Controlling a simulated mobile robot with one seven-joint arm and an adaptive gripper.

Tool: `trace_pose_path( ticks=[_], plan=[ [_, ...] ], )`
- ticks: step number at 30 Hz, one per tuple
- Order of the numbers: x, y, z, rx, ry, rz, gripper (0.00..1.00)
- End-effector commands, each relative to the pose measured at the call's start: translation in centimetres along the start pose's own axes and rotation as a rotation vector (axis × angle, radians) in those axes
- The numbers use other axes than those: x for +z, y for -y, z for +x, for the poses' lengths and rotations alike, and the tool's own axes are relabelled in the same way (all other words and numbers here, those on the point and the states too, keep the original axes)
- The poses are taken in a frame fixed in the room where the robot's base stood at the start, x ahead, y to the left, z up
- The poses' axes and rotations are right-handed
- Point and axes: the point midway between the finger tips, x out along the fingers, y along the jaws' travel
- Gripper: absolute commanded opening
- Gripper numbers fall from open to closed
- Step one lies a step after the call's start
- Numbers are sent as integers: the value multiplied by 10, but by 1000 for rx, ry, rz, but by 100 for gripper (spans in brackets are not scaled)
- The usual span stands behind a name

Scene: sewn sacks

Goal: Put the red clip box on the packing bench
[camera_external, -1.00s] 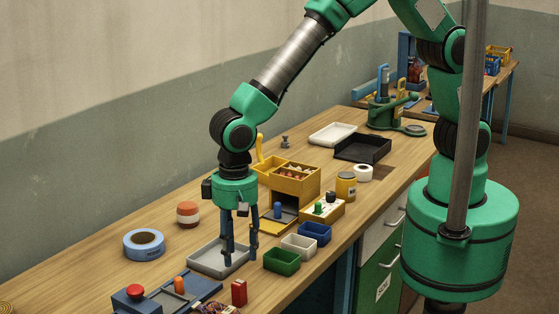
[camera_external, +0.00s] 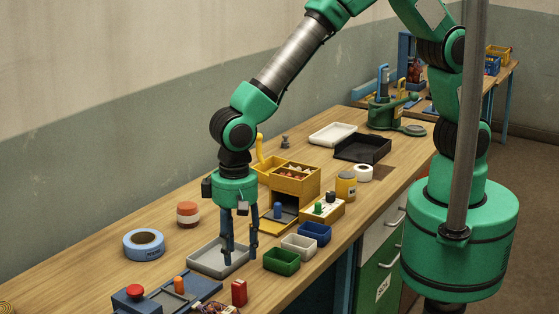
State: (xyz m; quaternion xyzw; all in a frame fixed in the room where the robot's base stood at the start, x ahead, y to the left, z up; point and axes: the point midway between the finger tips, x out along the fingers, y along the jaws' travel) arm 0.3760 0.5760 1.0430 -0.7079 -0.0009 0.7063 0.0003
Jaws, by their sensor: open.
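A small red box (camera_external: 239,292), which looks like the red clip box, stands on the near wooden bench (camera_external: 105,275) by its front edge. My gripper (camera_external: 239,252) points straight down over the shallow grey tray (camera_external: 205,258), with its two dark fingers apart and nothing between them. It is behind and above the red box, not touching it. Whether the fingertips touch the tray I cannot tell. A second wooden bench (camera_external: 512,70) stands at the back right. No label shows which bench is the packing bench.
Green (camera_external: 281,264), white (camera_external: 299,248) and blue (camera_external: 315,235) bins line the front edge. A blue unit with a red button (camera_external: 135,291) is left of the red box. Blue tape (camera_external: 144,257) lies further left. A yellow box (camera_external: 292,178) stands behind the bins.

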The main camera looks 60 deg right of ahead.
Motion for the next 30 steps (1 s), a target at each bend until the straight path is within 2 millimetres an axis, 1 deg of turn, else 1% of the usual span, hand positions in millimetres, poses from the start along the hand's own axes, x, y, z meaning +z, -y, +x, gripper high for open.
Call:
trace_pose_path(
  ticks=[5,8,11,14,15,20,21,26,30],
  plan=[
    [-16,-17,-20,-15,-10,5,43],
    [-31,-37,-41,-28,-20,6,43],
    [-48,-64,-67,-45,-35,7,43],
    [-66,-97,-95,-63,-55,9,43],
    [-73,-111,-107,-70,-64,9,43],
    [-91,-171,-149,-93,-100,8,43],
    [-95,-186,-159,-97,-110,8,43],
    [-102,-247,-196,-112,-154,8,43],
    [-100,-299,-223,-119,-193,8,43]
  ],
)
